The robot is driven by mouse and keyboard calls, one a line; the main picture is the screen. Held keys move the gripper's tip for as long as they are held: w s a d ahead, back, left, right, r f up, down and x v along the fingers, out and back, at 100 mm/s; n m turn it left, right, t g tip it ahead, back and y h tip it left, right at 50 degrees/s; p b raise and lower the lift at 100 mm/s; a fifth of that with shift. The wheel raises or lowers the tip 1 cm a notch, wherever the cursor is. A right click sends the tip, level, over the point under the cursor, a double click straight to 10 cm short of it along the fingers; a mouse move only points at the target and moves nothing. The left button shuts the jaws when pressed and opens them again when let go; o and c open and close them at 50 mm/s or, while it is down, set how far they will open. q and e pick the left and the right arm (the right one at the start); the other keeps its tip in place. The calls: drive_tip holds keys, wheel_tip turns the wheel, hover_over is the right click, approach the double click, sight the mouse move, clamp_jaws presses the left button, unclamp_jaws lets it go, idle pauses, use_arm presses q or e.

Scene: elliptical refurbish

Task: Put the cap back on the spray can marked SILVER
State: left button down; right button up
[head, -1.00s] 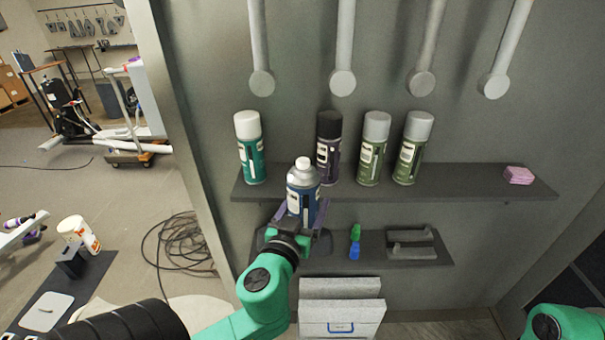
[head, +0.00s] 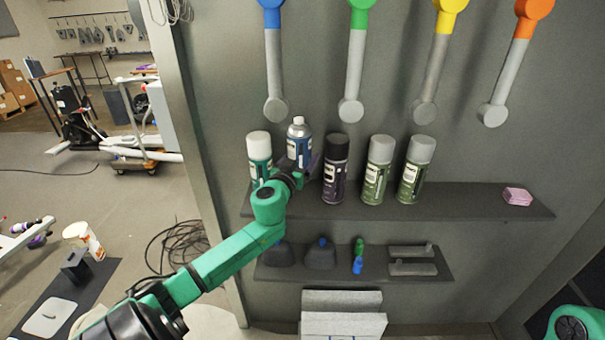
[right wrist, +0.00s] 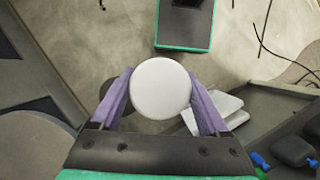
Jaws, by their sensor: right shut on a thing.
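An uncapped blue can (head: 299,145) with a pale shoulder and bare nozzle stands upright in the head view, between a white-capped can and a dark can. Its label is too small to read. My left gripper (head: 298,170) is shut around its lower part; it appears raised above the upper shelf (head: 460,205). In the right wrist view, a round white cap (right wrist: 160,92) sits between the purple fingers of my right gripper (right wrist: 160,80), which is shut on it. The right gripper is outside the head view.
A white-capped teal can (head: 259,147), a dark can (head: 335,170) and two green cans with grey caps (head: 379,170) (head: 416,170) stand close by. A pink block (head: 517,196) lies at the shelf's right. The lower shelf (head: 375,266) holds small items.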

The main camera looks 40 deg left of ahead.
use_arm(q)
wheel_tip(320, 180, down, 7)
drive_tip(key=shift+w+d+r+b, duration=0.1)
drive_tip(key=shift+r+b, duration=0.1)
drive_tip(key=shift+b, duration=0.45)
drive_tip(key=shift+f, duration=0.1)
drive_tip(key=shift+w, duration=0.1)
drive_tip(key=shift+f, duration=0.15)
